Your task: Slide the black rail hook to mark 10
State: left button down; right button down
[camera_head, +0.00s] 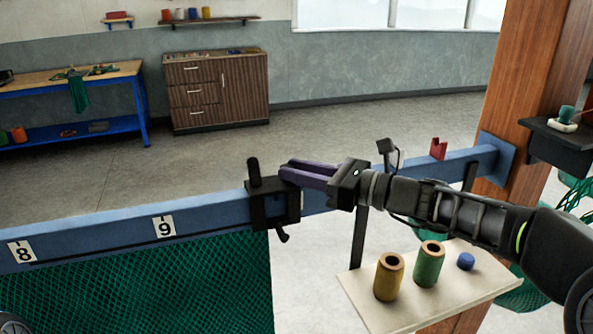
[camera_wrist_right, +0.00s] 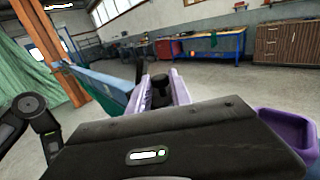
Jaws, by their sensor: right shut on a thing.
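The black rail hook (camera_head: 268,208) sits around the blue rail (camera_head: 110,235), to the right of the mark 9 plate (camera_head: 164,226). Its upright peg stands above the rail and a small lever hangs below. My right gripper (camera_head: 288,173) comes from the right, its purple fingers shut on the hook's upper part. In the right wrist view the hook (camera_wrist_right: 161,80) shows dark between the fingers. The mark 8 plate (camera_head: 22,251) is farther left. No mark 10 plate shows; the hook, my gripper and arm cover parts of the rail. My left gripper is not in view.
A red rail piece (camera_head: 438,149) stands on the rail near the wooden post (camera_head: 530,90). Green netting (camera_head: 150,290) hangs below the rail's left part. A pale shelf (camera_head: 365,300) with yellow and green spools and a blue cap lies below my right arm.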

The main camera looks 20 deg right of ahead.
jog(key=d, duration=0.4)
jog(key=shift+w+d+p, duration=0.2)
jog(key=shift+d+p, duration=0.05)
jog(key=shift+p, duration=0.1)
jog(key=c, duration=1.6)
grip_release()
jog(key=o, duration=0.4)
jog(key=shift+d, duration=0.1)
jog(key=shift+s, duration=0.1)
